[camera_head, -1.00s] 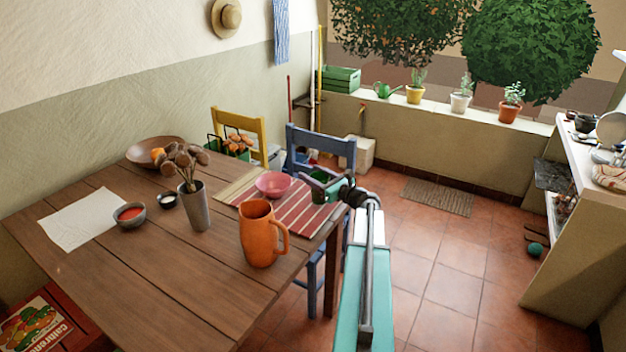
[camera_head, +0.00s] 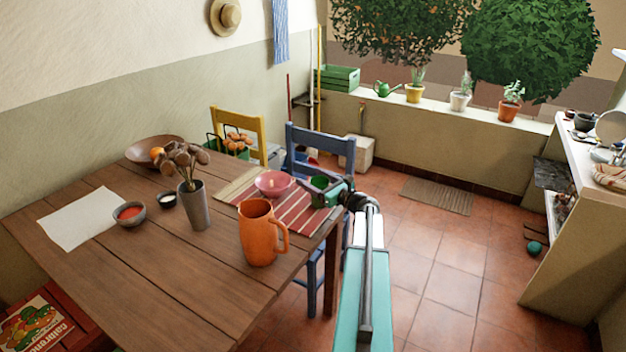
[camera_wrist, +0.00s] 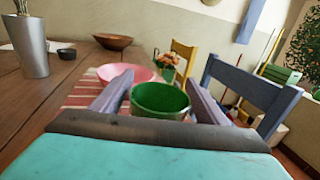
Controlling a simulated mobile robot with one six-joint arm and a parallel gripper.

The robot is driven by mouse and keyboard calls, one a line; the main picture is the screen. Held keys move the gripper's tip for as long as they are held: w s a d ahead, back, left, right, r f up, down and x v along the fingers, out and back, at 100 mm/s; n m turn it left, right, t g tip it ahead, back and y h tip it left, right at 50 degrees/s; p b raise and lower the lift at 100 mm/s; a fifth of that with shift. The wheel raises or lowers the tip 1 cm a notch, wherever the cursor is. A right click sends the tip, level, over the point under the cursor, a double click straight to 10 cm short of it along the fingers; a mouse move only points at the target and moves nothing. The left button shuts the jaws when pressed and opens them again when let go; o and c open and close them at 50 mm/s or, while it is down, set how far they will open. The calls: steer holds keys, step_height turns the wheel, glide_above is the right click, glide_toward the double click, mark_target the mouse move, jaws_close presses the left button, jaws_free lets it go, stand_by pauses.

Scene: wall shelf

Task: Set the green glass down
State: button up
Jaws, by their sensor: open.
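The green glass (camera_head: 319,183) stands upright at the right end of the striped mat (camera_head: 290,214), near the table's edge. In the wrist view the green glass (camera_wrist: 160,99) is between the two fingers of my gripper (camera_wrist: 158,98). The fingers are spread, with the glass's rim showing between them; the lower part of the glass is hidden behind my gripper. In the head view my gripper (camera_head: 325,190) is at the glass, partly covering it. The pink bowl (camera_head: 273,183) is just left of the glass.
An orange pitcher (camera_head: 258,232) stands in front of the mat. A grey vase (camera_head: 196,208) with dried flowers is left of it. A blue chair (camera_head: 320,140) stands close behind the table's right edge. The table's front is clear.

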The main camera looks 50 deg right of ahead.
mark_target(327, 186)
steer(key=shift+r, duration=0.2)
steer(key=s+b, duration=0.1)
steer(key=s, duration=1.1)
steer(key=shift+a+b, duration=0.15)
steer(key=shift+b, duration=0.15)
stand_by(0.5)
